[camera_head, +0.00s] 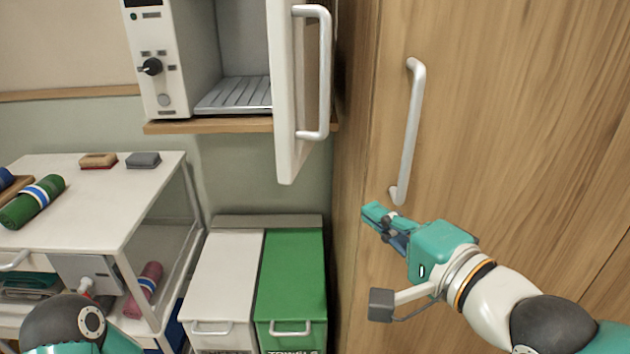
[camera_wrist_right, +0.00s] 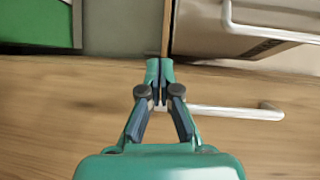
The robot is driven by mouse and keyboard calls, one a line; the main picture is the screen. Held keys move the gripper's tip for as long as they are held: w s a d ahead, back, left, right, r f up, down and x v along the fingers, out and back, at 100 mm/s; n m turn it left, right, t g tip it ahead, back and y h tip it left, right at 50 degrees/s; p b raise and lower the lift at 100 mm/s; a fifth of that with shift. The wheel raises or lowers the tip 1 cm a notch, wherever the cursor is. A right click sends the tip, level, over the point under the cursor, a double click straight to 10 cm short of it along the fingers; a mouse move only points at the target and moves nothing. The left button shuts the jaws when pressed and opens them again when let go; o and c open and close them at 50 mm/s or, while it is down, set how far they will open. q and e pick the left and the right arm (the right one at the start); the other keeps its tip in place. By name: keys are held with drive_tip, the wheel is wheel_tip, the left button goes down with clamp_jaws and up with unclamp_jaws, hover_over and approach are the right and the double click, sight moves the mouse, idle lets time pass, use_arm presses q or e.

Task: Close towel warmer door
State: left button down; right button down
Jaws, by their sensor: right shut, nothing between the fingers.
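The towel warmer (camera_head: 160,70) is a white box with a knob on its front, at the top of the head view. Its door (camera_head: 289,120) stands wide open, swung out toward me at the right side of the opening. A pale vertical bar handle (camera_head: 325,75) is on the door's right-hand face. My right gripper (camera_head: 372,213) is below and to the right of the door, apart from it, in front of the wooden cabinet. Its fingers are shut and empty; they also meet in the right wrist view (camera_wrist_right: 160,75). My left gripper is out of view.
The wooden cabinet (camera_head: 480,130) with its own long handle (camera_head: 410,130) is close behind my right gripper. A wooden shelf (camera_head: 215,126) carries the warmer. White (camera_head: 222,285) and green (camera_head: 292,275) bins stand below. A white trolley (camera_head: 95,200) with rolled towels is at left.

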wheel_tip(320, 180, up, 3)
drive_tip(key=s, duration=0.2)
drive_tip(key=p, duration=0.2)
approach(301, 156)
drive_tip(key=w+d, duration=0.1)
drive_tip(key=w, duration=0.4)
drive_tip(key=a, duration=0.1)
drive_tip(key=a+p, duration=0.1)
drive_tip(key=a, duration=0.1)
drive_tip(key=shift+w+f+m+t+y+p, duration=0.25)
drive_tip(key=shift+f+m+t+y+p, duration=0.05)
drive_tip(key=shift+f+m+t+y, duration=0.1)
drive_tip(key=shift+w+a+f, duration=0.1)
drive_tip(key=shift+w+a, duration=0.05)
drive_tip(key=shift+a, duration=0.25)
